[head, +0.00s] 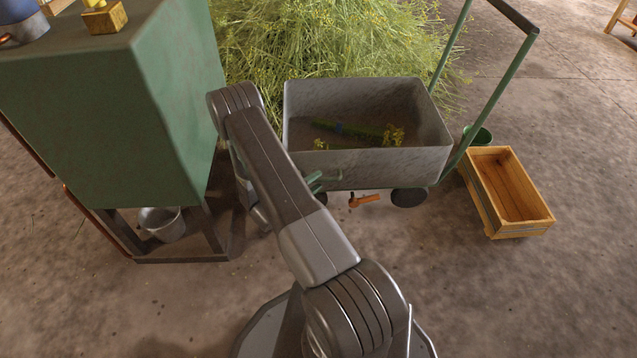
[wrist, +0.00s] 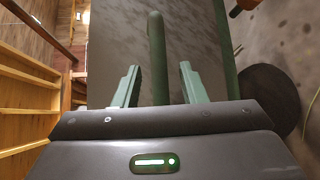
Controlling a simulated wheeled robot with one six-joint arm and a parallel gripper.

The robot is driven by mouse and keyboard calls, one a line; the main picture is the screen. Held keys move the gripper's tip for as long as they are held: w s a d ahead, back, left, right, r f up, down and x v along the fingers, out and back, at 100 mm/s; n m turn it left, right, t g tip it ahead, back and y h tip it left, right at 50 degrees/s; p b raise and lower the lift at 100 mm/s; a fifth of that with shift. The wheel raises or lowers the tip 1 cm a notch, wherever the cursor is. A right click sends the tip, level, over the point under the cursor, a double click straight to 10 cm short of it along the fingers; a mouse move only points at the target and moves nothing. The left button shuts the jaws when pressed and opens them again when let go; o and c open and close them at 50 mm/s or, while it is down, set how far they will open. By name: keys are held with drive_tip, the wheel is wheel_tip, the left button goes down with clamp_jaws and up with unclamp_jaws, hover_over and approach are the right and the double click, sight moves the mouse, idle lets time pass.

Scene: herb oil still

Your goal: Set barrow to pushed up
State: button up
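The barrow (head: 367,165) is a grey tub with dark wheels and a tall green push frame (head: 490,95) at its right. A green herb bundle with yellow flowers (head: 360,133) lies in it. My gripper (head: 318,182) is at the tub's near wall, partly hidden by my arm. In the wrist view my gripper (wrist: 158,82) is open, with a green bar (wrist: 157,55) between its fingers. Gaps show on both sides of the bar. The barrow's grey wall (wrist: 115,45) fills the view behind them.
A green still cabinet (head: 110,120) on a stand is at left, with a metal bucket (head: 161,223) beneath. A heap of cut herbs (head: 330,40) lies behind the barrow.

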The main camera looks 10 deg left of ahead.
drive_tip(key=shift+x, duration=1.05)
